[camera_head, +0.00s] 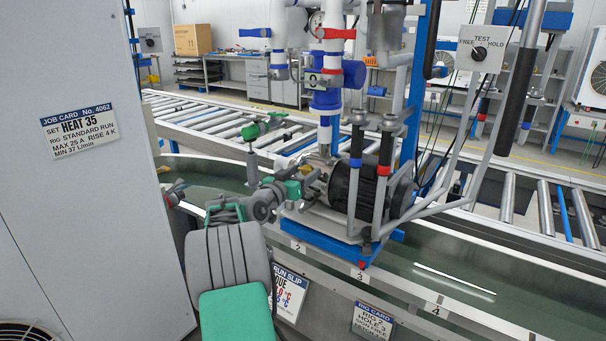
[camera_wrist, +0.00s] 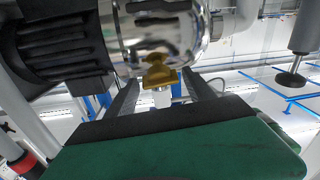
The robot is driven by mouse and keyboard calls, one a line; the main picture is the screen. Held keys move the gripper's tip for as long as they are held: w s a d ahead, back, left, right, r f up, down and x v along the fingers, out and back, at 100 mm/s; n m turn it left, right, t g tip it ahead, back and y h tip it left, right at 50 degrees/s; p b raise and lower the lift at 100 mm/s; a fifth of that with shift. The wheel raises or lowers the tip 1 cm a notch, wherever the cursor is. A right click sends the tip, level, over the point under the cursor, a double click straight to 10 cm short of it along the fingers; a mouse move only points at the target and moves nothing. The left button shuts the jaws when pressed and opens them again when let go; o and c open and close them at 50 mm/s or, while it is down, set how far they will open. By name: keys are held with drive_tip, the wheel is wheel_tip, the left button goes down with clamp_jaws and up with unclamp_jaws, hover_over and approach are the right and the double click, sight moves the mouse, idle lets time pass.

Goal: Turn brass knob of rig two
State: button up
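The brass knob (camera_wrist: 160,72) shows in the middle of the wrist view, on the front of a shiny steel pump housing (camera_wrist: 165,30). My gripper (camera_wrist: 160,80) is open, with one dark finger on each side of the knob. I see gaps between the fingers and the knob; how deep the tips reach around it I cannot tell. In the head view my green gripper (camera_head: 309,177) is at the left side of the pump (camera_head: 375,190), close to its steel housing. The knob is not clearly visible there. A card marked Rig 2 (camera_head: 373,321) hangs below on the trough front.
The pump stands on a blue base (camera_head: 325,246) over a long water trough, with numbers 2, 3 and 4 along its rail. Grey posts and pipes rise close around the pump. A grey cabinet with a job card (camera_head: 82,130) stands at left. A test switch box (camera_head: 480,48) is at upper right.

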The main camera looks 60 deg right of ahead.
drive_tip(key=c, duration=1.1)
drive_tip(key=shift+f+m+b, duration=0.3)
drive_tip(key=shift+f+b, duration=0.1)
drive_tip(key=shift+b, duration=0.65)
drive_tip(key=shift+m+g+b, duration=0.3)
drive_tip(key=shift+b, duration=0.45)
drive_tip(key=shift+r+m+g+b, duration=0.2)
drive_tip(key=shift+m+g+b, duration=0.1)
drive_tip(key=shift+m+b, duration=0.25)
drive_tip(key=shift+r, duration=0.2)
drive_tip(key=o, duration=1.4)
drive_tip(key=shift+c, duration=0.2)
drive_tip(key=shift+w+a, duration=0.1)
drive_tip(key=shift+a, duration=0.05)
